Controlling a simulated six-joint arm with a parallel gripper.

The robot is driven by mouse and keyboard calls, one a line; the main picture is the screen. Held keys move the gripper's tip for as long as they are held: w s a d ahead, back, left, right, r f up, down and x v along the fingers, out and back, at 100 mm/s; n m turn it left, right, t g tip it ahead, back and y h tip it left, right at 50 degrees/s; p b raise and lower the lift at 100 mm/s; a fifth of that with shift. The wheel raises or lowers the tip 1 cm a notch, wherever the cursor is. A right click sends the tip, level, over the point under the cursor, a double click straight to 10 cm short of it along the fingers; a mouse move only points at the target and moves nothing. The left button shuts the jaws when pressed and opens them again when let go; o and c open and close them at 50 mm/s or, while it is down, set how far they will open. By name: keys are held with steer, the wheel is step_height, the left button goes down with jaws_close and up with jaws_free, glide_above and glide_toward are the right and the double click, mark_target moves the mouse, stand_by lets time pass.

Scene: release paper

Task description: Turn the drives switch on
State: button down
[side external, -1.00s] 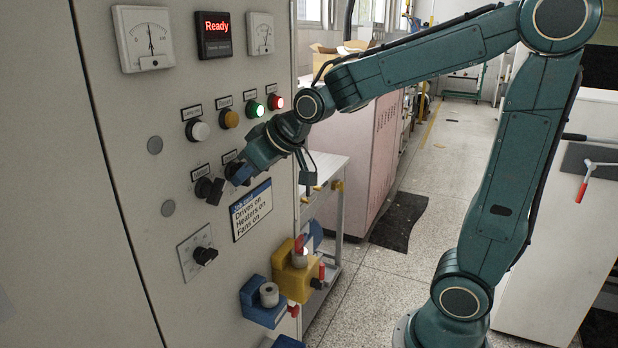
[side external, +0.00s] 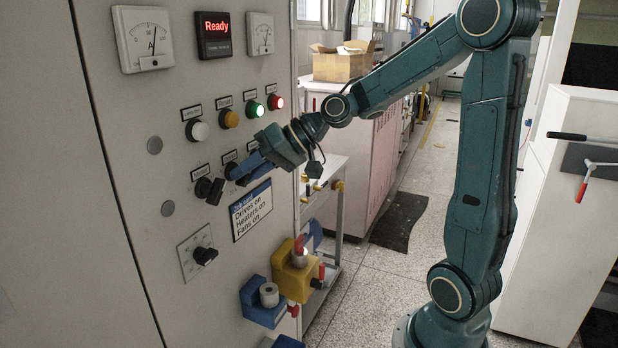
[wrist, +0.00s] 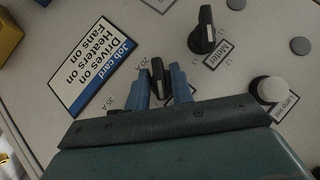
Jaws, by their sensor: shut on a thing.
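My gripper (side external: 240,173) is at the panel in the side view, its blue fingers around a small black knob (wrist: 157,76) with a white pointer mark. In the wrist view the fingers (wrist: 159,82) are closed on both sides of it. Marks "20 A" and "35 A" show beside this knob; its own label is mostly hidden. I can read no switch label saying drives. The job card (wrist: 97,66), also in the side view (side external: 251,210), reads "Drives on, Heaters on, Fans on". A second black knob (side external: 208,190) labelled "Meter" (wrist: 205,32) is beside the held one, untouched.
Above are white (side external: 200,131), amber (side external: 229,118), green (side external: 256,109) and red (side external: 276,102) buttons, a "Ready" display (side external: 214,35) and a needle meter (side external: 143,39). A rotary switch (side external: 204,255) is lower. A yellow holder (side external: 295,273) and blue holder (side external: 262,305) jut out below.

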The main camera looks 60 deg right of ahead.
steer(key=shift+f+m+y, duration=0.1)
steer(key=shift+m+y, duration=0.2)
steer(key=shift+y, duration=0.1)
stand_by(0.3)
steer(key=c, duration=1.5)
jaws_free()
steer(key=shift+d, duration=0.1)
steer(key=shift+v, duration=5.95)
steer(key=shift+s+f, duration=0.1)
steer(key=shift+f, duration=0.05)
